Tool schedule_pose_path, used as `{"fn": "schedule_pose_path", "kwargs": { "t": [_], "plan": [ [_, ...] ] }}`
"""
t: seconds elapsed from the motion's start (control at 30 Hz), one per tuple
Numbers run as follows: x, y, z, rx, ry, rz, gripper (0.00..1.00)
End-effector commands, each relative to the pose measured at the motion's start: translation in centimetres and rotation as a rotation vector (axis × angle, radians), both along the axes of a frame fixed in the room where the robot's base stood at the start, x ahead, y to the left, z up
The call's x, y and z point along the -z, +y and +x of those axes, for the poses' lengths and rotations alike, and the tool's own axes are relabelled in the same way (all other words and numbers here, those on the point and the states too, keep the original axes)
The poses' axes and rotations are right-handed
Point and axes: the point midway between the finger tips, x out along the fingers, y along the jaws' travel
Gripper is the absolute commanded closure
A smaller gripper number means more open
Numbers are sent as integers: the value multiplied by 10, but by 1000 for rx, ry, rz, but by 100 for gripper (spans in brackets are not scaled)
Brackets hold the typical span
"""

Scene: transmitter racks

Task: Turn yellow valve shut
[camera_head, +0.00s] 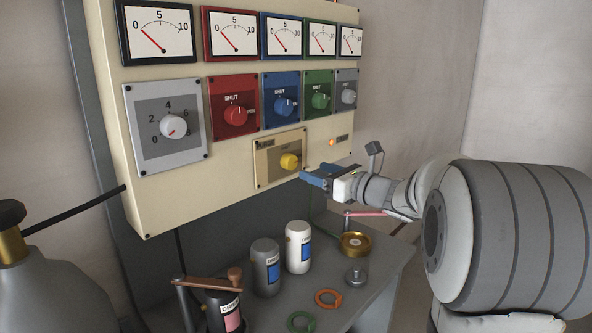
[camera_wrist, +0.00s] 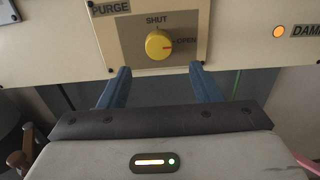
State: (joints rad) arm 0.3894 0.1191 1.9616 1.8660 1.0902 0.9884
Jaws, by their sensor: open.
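The yellow valve knob (camera_head: 290,161) sits on a tan plate (camera_head: 264,175) low on the cream panel. My gripper (camera_head: 305,176) is just in front of the plate, slightly below and right of the knob in the head view. In the wrist view its two blue fingers (camera_wrist: 160,77) are spread apart with nothing between them, and the knob shows beyond and between their tips, apart from them.
Red (camera_head: 236,115), blue (camera_head: 283,106), green (camera_head: 320,100) and grey (camera_head: 348,96) knobs and several gauges (camera_head: 160,33) are above. An orange lamp (camera_head: 332,142) is to the right. Below, a grey table (camera_head: 376,284) holds canisters (camera_head: 298,247), rings (camera_head: 328,298) and a brass piece (camera_head: 355,243).

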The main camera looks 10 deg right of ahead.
Motion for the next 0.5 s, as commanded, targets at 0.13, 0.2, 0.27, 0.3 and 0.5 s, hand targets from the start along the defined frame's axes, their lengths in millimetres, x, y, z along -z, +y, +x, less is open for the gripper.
{"fn": "schedule_pose_path", "kwargs": {
  "t": [0.13,0.2,0.27,0.3,0.5],
  "plan": [
    [-1,13,16,-3,1,4,42],
    [-1,20,26,-4,1,4,42],
    [-1,25,34,-3,1,3,42],
    [-1,30,39,-5,0,2,42],
    [-1,42,57,-3,0,1,42]
  ]
}}
